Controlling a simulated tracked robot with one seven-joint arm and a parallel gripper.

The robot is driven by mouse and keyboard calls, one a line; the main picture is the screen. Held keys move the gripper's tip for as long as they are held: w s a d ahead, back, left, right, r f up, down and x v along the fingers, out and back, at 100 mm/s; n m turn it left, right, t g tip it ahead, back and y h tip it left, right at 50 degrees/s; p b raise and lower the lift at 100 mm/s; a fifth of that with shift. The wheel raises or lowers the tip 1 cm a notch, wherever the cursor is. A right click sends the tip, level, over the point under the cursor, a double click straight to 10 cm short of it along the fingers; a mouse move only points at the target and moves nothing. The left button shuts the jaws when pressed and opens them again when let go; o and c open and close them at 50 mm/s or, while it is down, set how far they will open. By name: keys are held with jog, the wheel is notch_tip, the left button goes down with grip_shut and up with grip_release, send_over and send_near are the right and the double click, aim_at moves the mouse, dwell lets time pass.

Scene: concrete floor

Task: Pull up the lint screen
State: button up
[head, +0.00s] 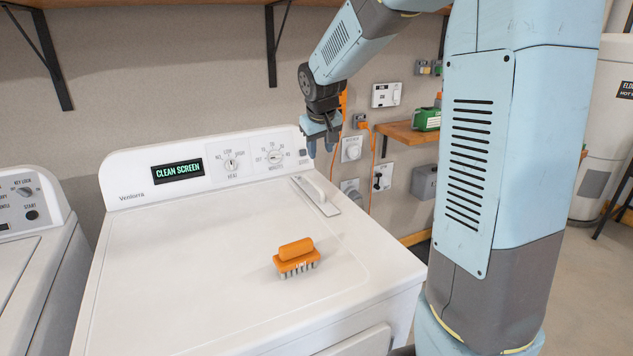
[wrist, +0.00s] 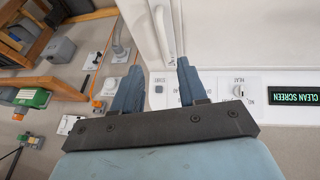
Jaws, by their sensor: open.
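The lint screen (head: 318,198) is a narrow white plate with a raised handle, set in the back right of the white dryer's top (head: 200,245). Its handle also shows in the wrist view (wrist: 163,32), at the top middle. My gripper (head: 321,146) is open and empty. It hangs above and behind the lint screen, near the right end of the control panel, apart from the handle. In the wrist view its two blue fingers (wrist: 160,70) point toward the handle.
The panel display (head: 178,171) reads CLEAN SCREEN. An orange brush (head: 296,257) lies on the dryer top, in front of the screen. A washer (head: 35,250) stands at left. A wooden shelf (head: 405,133) and wall outlets are at right. Most of the dryer top is clear.

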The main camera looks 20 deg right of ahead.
aim_at(315, 184)
jog(key=x, duration=0.6)
jog(key=w+x, duration=0.1)
jog(key=x, duration=0.5)
jog(key=w+a+r+x, duration=0.1)
jog(key=x, duration=0.4)
jog(key=shift+w+d+f, duration=0.1)
jog(key=shift+w+f, duration=0.3)
jog(key=shift+c, duration=0.4)
grip_shut()
